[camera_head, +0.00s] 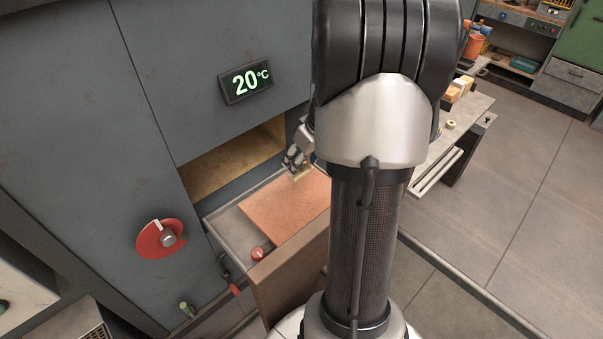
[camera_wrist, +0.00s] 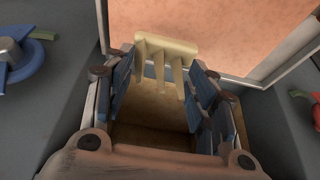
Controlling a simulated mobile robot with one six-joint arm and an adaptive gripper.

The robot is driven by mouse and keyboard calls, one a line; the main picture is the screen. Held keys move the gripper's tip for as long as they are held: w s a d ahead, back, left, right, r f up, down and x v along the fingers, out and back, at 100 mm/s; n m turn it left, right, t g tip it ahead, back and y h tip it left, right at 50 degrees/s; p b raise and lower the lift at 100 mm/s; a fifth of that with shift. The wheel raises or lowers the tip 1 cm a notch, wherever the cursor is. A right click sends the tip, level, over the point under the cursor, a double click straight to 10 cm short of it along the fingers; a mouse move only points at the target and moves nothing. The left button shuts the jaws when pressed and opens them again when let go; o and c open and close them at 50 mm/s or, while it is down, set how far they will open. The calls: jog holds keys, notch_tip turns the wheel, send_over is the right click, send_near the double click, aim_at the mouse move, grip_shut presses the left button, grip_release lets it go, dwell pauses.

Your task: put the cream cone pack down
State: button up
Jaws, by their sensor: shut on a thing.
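The cream cone pack (camera_wrist: 166,48) is a pale bar with several pointed cones, held between the fingertips of my gripper (camera_wrist: 163,72) in the wrist view. The blue-padded fingers are shut on it. In the head view my gripper (camera_head: 296,162) is small and partly behind my arm, with the pale yellow pack (camera_head: 303,173) just below it. The pack is over or at the far edge of an orange-brown slab (camera_head: 285,210). I cannot tell whether it touches the slab.
The slab lies in a grey-rimmed tray (camera_head: 228,228) before an opening (camera_head: 235,160) in the grey cabinet. A display (camera_head: 246,82) reads 20 °C. A red dial (camera_head: 160,239) sits at left. A bench (camera_head: 465,115) with objects stands at right. Most visible slab is bare.

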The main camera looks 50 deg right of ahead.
aim_at(303, 169)
jog(key=shift+f+b, duration=0.6)
jog(key=shift+f, duration=1.6)
jog(key=shift+f+b, duration=0.2)
jog(key=shift+b, duration=0.1)
jog(key=o, duration=1.1)
jog(key=shift+r, duration=0.1)
jog(key=shift+r+p, duration=0.35)
jog(key=shift+p, duration=0.1)
jog(key=p+v, duration=0.2)
jog(key=v, duration=0.9)
jog(key=shift+s+r, duration=0.25)
